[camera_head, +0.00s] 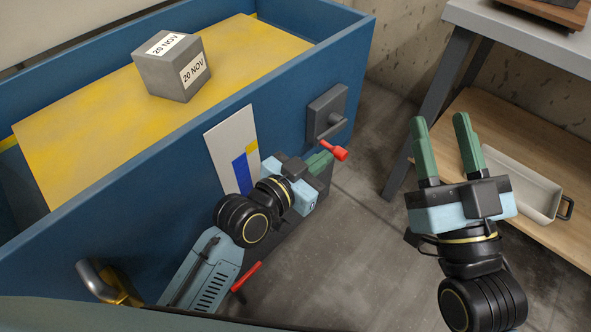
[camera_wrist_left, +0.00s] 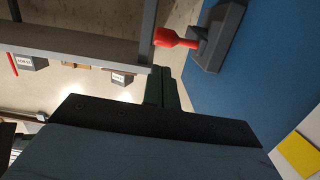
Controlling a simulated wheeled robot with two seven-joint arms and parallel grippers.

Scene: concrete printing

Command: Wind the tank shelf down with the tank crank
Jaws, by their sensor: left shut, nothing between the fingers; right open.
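The blue tank (camera_head: 290,85) has a yellow shelf (camera_head: 95,125) inside it, with a grey cube (camera_head: 160,85) marked "20 NOV" on top. The tank crank (camera_head: 327,112) is a dark grey mount on the tank's outer wall, with an arm ending in a red knob (camera_head: 334,150). In the left wrist view the red knob (camera_wrist_left: 172,38) is just beyond the fingertips. My left gripper (camera_head: 322,160) is shut and empty, close beside the knob; I cannot tell whether they touch. My right gripper (camera_head: 441,125) is open and empty, right of the crank.
A white panel (camera_head: 222,145) with blue and yellow bars is on the tank wall. A bent metal pipe (camera_head: 95,280) is at lower left. A workbench (camera_head: 530,40) with a wooden lower shelf (camera_head: 490,115) and a pale tray (camera_head: 520,185) stands at right. Concrete floor is clear between.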

